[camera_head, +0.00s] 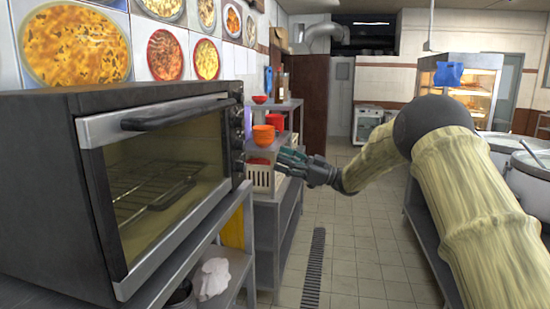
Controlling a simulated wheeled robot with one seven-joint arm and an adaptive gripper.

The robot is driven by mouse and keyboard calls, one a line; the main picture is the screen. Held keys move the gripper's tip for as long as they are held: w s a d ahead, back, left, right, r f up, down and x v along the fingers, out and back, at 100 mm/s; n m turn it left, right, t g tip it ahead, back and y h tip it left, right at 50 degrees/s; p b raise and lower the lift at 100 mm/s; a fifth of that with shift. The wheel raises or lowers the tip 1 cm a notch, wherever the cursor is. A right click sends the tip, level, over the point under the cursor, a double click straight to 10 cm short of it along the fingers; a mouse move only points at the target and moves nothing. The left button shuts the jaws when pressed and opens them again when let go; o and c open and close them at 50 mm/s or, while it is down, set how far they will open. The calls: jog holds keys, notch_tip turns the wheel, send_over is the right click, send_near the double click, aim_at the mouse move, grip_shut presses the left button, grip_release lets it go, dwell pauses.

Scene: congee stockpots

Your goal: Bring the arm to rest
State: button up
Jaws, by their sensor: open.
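My arm (455,190) reaches in from the lower right and bends over at a dark elbow joint (433,124). Its forearm runs down to the left, over the aisle. My gripper (283,160) is at the arm's end, pointing left, beside the shelf with the bowls and the white basket. It is open and I see nothing held in it. Its fingertips overlap the basket's area in the picture; I cannot tell whether they touch anything.
A toaster oven (75,170) stands close at left on a metal shelf. Orange bowls (264,134) and a white basket (262,180) sit on the shelf unit beyond. Large stockpots (530,180) stand at right. The tiled aisle (365,235) between is clear, with a floor drain (314,265).

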jog(key=shift+d, duration=0.1)
notch_tip(320, 180, down, 14)
jog(key=m+t+h, duration=0.3)
jog(key=m+t, duration=0.3)
jog(key=m, duration=0.1)
jog(key=s+d+f+m+t+h, duration=0.1)
jog(key=s+f+m+h, duration=0.3)
jog(key=f, duration=0.7)
jog(key=s+d+f+m+h, duration=0.2)
jog(key=s+f+h, duration=0.3)
jog(key=f, duration=0.7)
jog(key=s+d+f+m+t+h, duration=0.1)
jog(key=s+f+m+h, duration=0.15)
jog(key=s+f, duration=0.6)
jog(key=s+d+f+m+g+h, duration=0.1)
jog(key=s+d+f+g+h, duration=0.15)
jog(key=s+f, duration=0.75)
jog(key=s+d+f+m+g+h, duration=0.1)
jog(key=s+f+m+g+h, duration=0.15)
jog(key=s+f, duration=0.75)
jog(key=s+d+r+g+h, duration=0.1)
jog(key=s+g, duration=0.6)
jog(key=s, duration=2)
jog(key=shift+s+d+h, duration=0.4)
jog(key=shift+d+h, duration=0.05)
jog(key=shift+d, duration=0.75)
